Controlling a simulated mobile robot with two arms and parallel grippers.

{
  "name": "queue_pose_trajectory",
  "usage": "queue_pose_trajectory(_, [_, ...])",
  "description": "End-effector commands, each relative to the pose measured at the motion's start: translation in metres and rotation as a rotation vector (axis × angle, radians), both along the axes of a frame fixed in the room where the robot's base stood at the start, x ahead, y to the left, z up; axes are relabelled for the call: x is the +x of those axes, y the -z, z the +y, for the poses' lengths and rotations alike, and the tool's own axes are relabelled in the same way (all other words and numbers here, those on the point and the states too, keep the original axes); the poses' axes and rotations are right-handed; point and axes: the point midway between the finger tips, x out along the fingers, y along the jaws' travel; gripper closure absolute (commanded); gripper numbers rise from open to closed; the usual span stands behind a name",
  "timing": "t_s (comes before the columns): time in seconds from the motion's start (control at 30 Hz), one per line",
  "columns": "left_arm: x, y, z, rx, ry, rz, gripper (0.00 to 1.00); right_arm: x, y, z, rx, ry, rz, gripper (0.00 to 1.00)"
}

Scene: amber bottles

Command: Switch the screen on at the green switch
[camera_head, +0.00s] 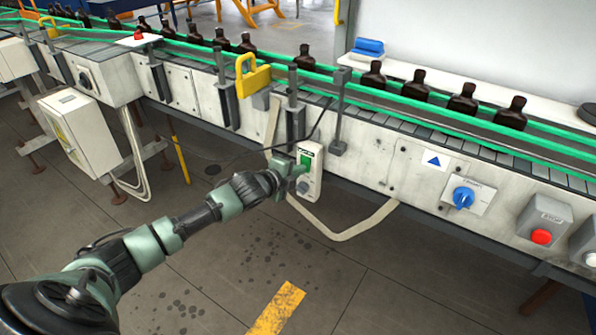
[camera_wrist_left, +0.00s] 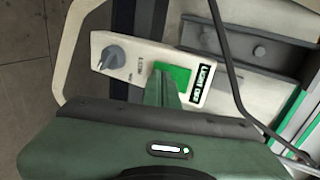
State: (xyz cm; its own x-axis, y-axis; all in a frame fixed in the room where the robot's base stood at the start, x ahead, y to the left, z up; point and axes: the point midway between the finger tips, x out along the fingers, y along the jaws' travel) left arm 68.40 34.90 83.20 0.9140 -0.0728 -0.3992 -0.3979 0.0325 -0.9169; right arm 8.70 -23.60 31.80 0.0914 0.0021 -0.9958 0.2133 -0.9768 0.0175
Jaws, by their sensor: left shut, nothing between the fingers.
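The green switch (camera_head: 307,159) sits on a narrow white control box (camera_head: 312,185) fixed to the front of the conveyor. In the left wrist view the green switch (camera_wrist_left: 181,74) is a flat green patch beside a black label with light lettering. My left gripper (camera_head: 297,172) is shut and empty, right at the switch. In the wrist view its closed fingertips (camera_wrist_left: 162,82) overlap the lower left part of the switch and hide it. I cannot tell whether they touch it. No screen is clearly recognisable. My right gripper is out of view.
A grey knob (camera_wrist_left: 112,56) is on the same box. A dark cable hangs close by. The conveyor (camera_head: 380,140) carries several amber bottles (camera_head: 373,75). A blue rotary switch (camera_head: 463,196) and a red button (camera_head: 541,237) are farther right. The floor below is open.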

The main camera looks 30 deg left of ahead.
Motion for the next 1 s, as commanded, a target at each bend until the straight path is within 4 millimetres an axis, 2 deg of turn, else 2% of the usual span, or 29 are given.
queue_pose_trajectory(0.1, [0.003,0.009,0.0,-0.004,0.0,-0.041,1.0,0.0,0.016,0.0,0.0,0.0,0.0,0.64])
queue_pose_trajectory(0.17, [0.004,0.002,0.0,-0.004,-0.001,-0.048,1.0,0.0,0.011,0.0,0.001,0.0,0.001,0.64])
queue_pose_trajectory(0.47, [0.004,-0.001,0.0,-0.004,-0.001,-0.047,1.0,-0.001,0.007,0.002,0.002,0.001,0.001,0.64])
queue_pose_trajectory(0.8, [0.006,-0.02,0.0,-0.004,-0.001,-0.056,1.0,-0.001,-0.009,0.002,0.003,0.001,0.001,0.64])
queue_pose_trajectory(1.0, [0.006,-0.02,0.0,-0.006,0.0,-0.058,1.0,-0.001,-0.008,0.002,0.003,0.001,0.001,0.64])
